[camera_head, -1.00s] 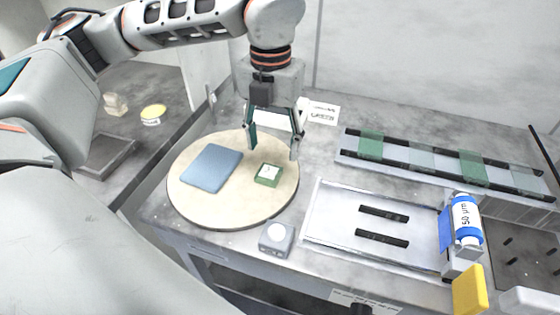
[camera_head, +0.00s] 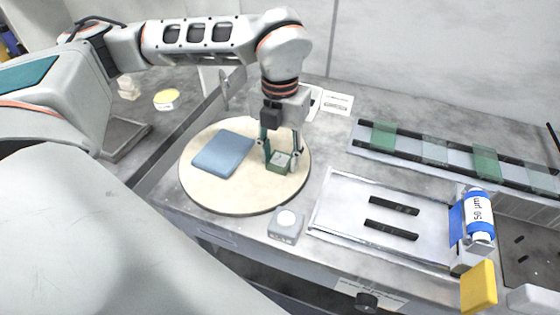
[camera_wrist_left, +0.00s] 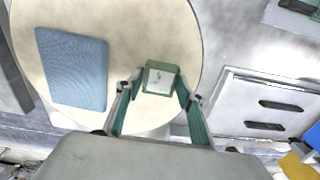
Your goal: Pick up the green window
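The green window (camera_head: 279,163) is a small green square block with a pale top. It sits on the round cream platen (camera_head: 215,199), right of the blue pad. My left gripper (camera_head: 280,161) is lowered over it, with one finger on each side. In the left wrist view, the green window (camera_wrist_left: 160,79) lies between the fingertips (camera_wrist_left: 159,86), which appear to touch its two sides. The fingers partly hide its sides in the head view. I see no lift off the platen. My right gripper is not in view.
A blue pad (camera_head: 223,153) shares the platen. A grey box with a white button (camera_head: 286,226) stands in front. A metal tray with black slots (camera_head: 345,215), a rail with green and clear plates (camera_head: 434,150), a blue-and-white bottle (camera_head: 480,218) and a yellow block (camera_head: 479,287) are to the right.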

